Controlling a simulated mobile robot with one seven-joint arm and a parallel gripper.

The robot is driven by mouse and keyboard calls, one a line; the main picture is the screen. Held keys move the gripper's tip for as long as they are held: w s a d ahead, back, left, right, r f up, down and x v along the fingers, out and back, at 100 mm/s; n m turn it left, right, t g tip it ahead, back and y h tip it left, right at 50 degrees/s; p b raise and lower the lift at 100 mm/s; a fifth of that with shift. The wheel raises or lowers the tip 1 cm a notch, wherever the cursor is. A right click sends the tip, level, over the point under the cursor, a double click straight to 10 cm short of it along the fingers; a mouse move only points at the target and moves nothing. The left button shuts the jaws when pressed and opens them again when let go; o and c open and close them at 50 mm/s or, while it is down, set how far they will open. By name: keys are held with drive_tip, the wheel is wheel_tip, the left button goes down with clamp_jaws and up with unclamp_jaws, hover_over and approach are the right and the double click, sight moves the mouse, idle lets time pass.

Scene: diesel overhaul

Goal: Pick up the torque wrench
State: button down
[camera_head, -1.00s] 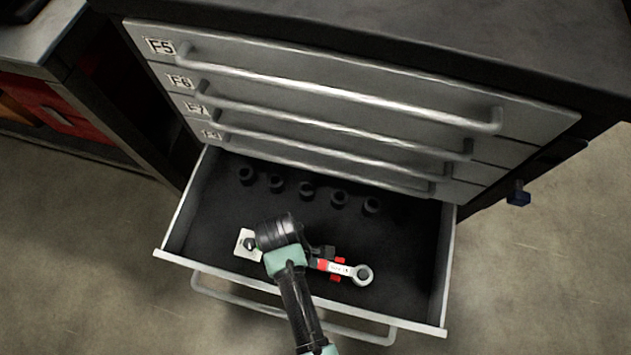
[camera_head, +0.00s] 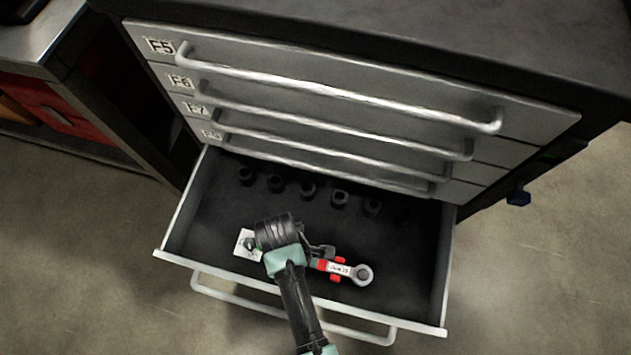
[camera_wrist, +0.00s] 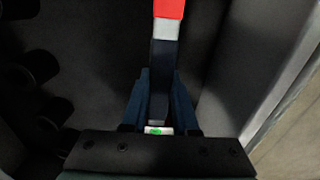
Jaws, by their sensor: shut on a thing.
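The torque wrench (camera_head: 346,269) lies across the front part of the open drawer, with its ring end to the right and red parts on its body. My gripper (camera_head: 322,255) is down in the drawer at the wrench, and my arm hides the wrench's left part in the head view. In the wrist view my gripper (camera_wrist: 154,100) has its two fingers on either side of the wrench's dark handle (camera_wrist: 162,75), shut on it. A silver band and a red section of the wrench show beyond the fingers.
The open drawer (camera_head: 445,265) has raised side walls and a front edge with a handle. Several black sockets (camera_head: 308,191) stand in a row at its back. A white label card (camera_head: 244,243) lies left of my wrist. Closed drawers with bar handles (camera_head: 330,88) rise above.

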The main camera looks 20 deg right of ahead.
idle(0.3)
wheel_tip(320, 180, up, 10)
drive_tip(key=p, duration=0.3)
drive_tip(key=shift+p, duration=0.35)
drive_tip(key=c, duration=1.3)
unclamp_jaws()
drive_tip(key=shift+w, duration=0.1)
clamp_jaws()
drive_tip(key=shift+a+r, duration=0.1)
